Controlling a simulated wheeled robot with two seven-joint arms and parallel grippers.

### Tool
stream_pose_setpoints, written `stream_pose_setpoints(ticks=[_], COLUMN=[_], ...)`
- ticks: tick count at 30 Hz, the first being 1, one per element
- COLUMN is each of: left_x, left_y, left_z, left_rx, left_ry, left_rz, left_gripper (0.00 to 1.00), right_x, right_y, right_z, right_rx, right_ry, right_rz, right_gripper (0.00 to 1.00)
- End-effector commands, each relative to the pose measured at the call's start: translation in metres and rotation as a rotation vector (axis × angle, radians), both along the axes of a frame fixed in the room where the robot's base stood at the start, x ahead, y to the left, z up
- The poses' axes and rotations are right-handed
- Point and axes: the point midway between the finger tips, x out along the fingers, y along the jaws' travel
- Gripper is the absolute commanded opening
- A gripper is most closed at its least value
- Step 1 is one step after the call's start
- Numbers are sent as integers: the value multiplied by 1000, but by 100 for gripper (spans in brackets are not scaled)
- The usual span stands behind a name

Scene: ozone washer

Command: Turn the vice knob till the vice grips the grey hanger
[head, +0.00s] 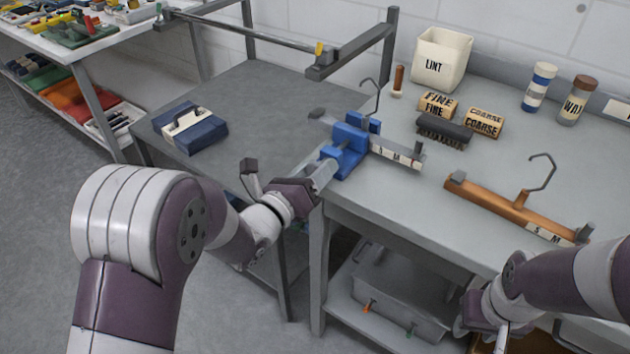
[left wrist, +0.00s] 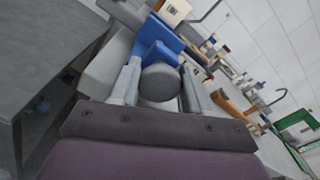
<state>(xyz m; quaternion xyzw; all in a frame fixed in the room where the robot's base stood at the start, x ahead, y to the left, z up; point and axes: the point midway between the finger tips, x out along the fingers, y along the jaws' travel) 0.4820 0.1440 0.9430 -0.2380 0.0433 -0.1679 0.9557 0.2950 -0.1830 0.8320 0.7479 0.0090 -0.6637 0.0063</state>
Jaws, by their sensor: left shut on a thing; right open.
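The blue vice (head: 350,146) is at the left edge of the grey workbench, and it also shows in the left wrist view (left wrist: 158,45). The grey hanger (head: 402,157) lies across the vice, its bar passing the blue jaws and its hook rising above. Whether the jaws press on it I cannot tell. My left gripper (head: 322,175) is shut on the round grey vice knob (left wrist: 160,83), which shows between its two fingers in the left wrist view. My right gripper (head: 490,335) is open, low at the bench's front; its fingertips are partly out of frame.
A wooden hanger (head: 515,210) lies on the bench to the right. Behind the vice are a brush (head: 443,130), wooden blocks (head: 484,122), a LINT bin (head: 441,60) and two shakers (head: 538,88). A blue-and-white item (head: 190,128) lies on the left table.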

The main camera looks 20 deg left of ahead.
Motion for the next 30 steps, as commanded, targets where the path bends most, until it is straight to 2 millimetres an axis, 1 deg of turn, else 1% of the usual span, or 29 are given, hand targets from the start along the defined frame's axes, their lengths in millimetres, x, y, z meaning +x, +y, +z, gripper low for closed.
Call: stream_pose_setpoints(ticks=[1,8,12,21,24,30], left_x=[1,1,1,0,0,0], left_y=[0,0,-1,-2,-2,-2], left_z=[-2,-1,-1,0,1,4], left_rx=[39,242,357,548,590,643], left_ry=[-23,-100,-144,-215,-230,-248], left_rz=[2,3,4,4,5,4], left_gripper=[16,16,16,16,16,16], right_x=[0,0,0,0,0,0], right_y=[0,0,0,0,0,0], right_z=[-10,-34,-51,-90,-99,-109], right_rx=[0,0,0,0,0,0], right_ry=[0,0,0,0,0,0], right_rz=[0,0,0,0,0,0], right_gripper=[43,43,43,43,43,43])
